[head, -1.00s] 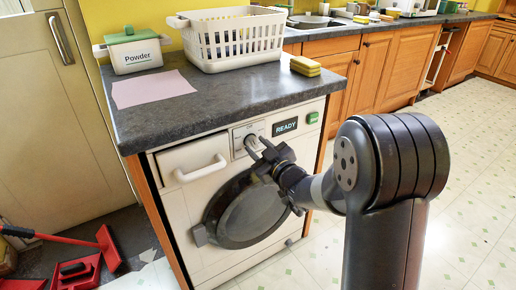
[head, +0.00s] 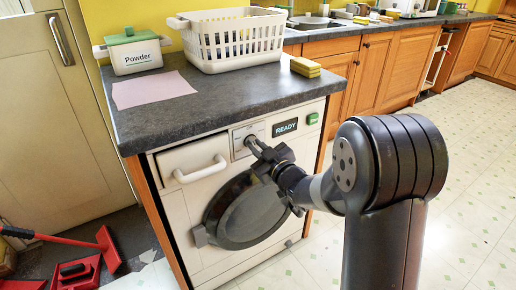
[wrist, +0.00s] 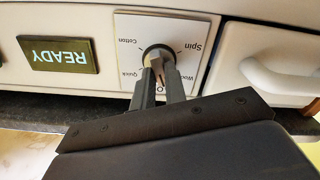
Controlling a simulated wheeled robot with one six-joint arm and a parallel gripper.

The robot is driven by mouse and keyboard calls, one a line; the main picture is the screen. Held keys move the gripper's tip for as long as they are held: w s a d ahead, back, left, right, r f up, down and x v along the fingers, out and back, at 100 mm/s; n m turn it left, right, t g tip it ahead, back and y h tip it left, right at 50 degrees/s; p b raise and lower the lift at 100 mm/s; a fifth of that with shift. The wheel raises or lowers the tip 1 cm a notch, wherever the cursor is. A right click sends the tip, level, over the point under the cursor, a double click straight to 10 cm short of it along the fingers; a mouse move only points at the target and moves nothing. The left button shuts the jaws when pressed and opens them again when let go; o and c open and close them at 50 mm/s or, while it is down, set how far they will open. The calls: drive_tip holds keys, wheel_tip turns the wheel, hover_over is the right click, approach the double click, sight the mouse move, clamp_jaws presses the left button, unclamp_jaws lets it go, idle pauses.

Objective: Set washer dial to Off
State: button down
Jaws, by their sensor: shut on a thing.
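The washer (head: 235,195) stands under the counter, with its control panel near the top. In the wrist view the picture is upside down and the round dial (wrist: 157,50) sits on a white plate with the labels Spin, Cotton, Quick and Wool. Another label starting with O is partly covered by the fingers, and the dial's exact setting is unclear. My gripper (wrist: 159,68) is shut on the dial, one finger on each side. In the head view my gripper (head: 255,146) reaches the panel and largely hides the dial.
The READY display (head: 285,128) and a green button (head: 312,118) are right of the dial. The drawer handle (head: 201,169) juts out at left. The round door (head: 245,212) is below my gripper. A basket (head: 235,40), powder box (head: 134,52) and sponges (head: 305,67) stand on the counter.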

drive_tip(key=shift+m+p, duration=0.3)
drive_tip(key=shift+m, duration=1.9)
drive_tip(key=c, duration=1.4)
unclamp_jaws()
drive_tip(key=shift+c, duration=0.2)
drive_tip(key=shift+s+d, duration=0.1)
drive_tip(key=shift+d, duration=0.05)
drive_tip(key=v, duration=1)
drive_tip(key=shift+s+d+p, duration=0.2)
drive_tip(key=shift+s+p, duration=0.05)
drive_tip(key=shift+p, duration=0.2)
drive_tip(key=shift+w, duration=0.1)
